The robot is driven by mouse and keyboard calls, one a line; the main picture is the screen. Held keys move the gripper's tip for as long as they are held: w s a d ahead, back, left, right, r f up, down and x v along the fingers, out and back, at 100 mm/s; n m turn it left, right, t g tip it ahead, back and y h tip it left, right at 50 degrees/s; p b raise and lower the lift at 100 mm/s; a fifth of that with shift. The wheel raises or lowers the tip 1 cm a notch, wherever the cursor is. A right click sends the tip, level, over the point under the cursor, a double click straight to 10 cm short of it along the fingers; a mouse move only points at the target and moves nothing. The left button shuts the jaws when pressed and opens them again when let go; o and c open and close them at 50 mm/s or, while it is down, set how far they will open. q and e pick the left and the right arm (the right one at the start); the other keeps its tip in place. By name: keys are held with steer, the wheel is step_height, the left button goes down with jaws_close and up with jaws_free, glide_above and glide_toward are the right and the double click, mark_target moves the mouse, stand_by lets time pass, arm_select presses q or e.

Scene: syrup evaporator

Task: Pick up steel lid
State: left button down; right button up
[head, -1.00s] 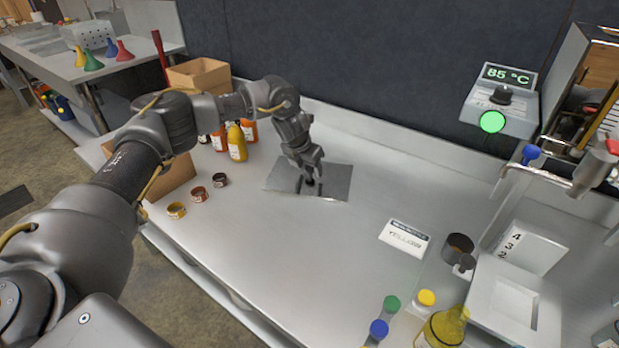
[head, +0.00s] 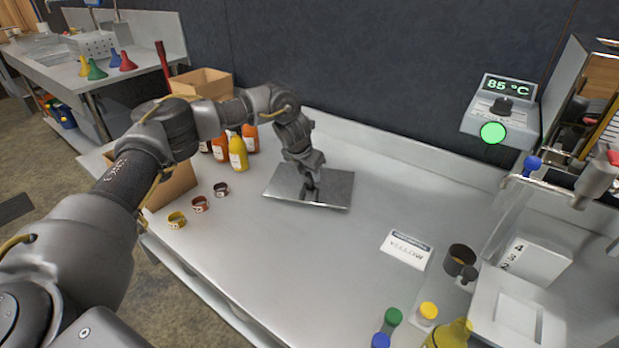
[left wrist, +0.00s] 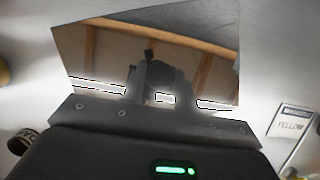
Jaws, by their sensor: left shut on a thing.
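My right gripper is not in view.
Sauce bottles (head: 238,152) and small ring bands (head: 199,204) stand left of the lid. A white label card (head: 407,250) lies to the right. A dark cup (head: 461,259) and capped bottles (head: 428,312) are at the right front. The counter's middle (head: 300,265) is clear.

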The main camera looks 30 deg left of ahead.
arm_select(q)
steer(key=s+a+r+p, duration=0.2)
steer(key=s+a+r, duration=0.1)
steer(key=s+r, duration=0.8)
steer(key=s, duration=0.2)
steer(key=shift+s+a+r, duration=0.2)
steer(key=shift+s+r, duration=0.1)
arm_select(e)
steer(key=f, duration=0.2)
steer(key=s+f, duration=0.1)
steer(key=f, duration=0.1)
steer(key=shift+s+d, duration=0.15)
